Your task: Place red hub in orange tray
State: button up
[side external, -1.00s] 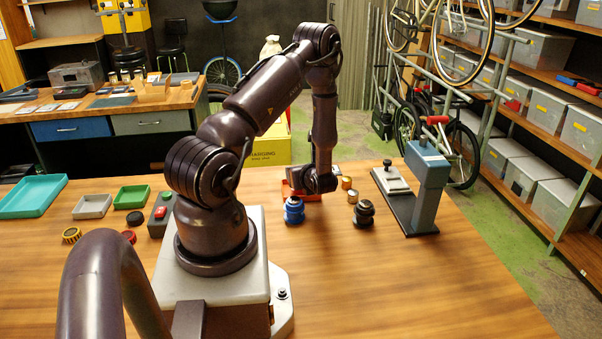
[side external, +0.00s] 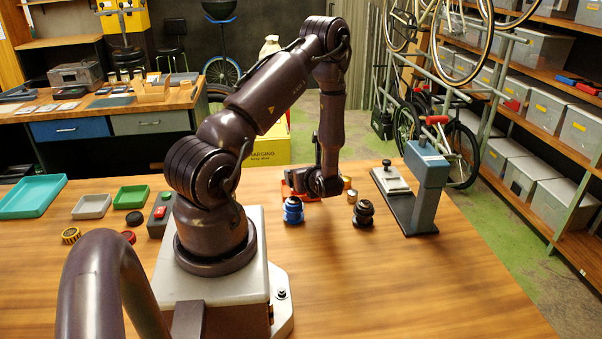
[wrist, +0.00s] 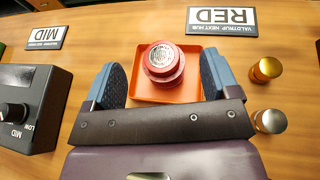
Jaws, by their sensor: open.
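My gripper (wrist: 163,72) is open, with one blue-grey finger on each side of the hub. A gap shows between the hub and each finger. In the side external view my gripper (side external: 318,182) is low over the orange tray (side external: 287,191), only part of which shows. I cannot make out the red hub there, as my arm hides it.
A blue hub (side external: 293,211) and a black hub (side external: 363,213) stand in front. Brass pieces (wrist: 268,121) are right of the tray. A RED sign (wrist: 221,20) lies behind it, and a dial box (wrist: 25,105) is left. A grey press (side external: 425,190) stands at right.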

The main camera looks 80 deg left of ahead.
jog(key=d+r+n+t+h, duration=0.4)
jog(key=d+r+n+h, duration=0.2)
jog(key=d+r, duration=0.8)
jog(key=d+r+n+t+h, duration=0.4)
jog(key=d+r+n+h, duration=0.3)
jog(key=d+r, duration=0.8)
jog(key=w+d+n, duration=0.1)
jog(key=d+n, duration=0.1)
jog(key=d, duration=0.2)
jog(key=shift+d+n, duration=0.3)
jog(key=shift+n, duration=0.1)
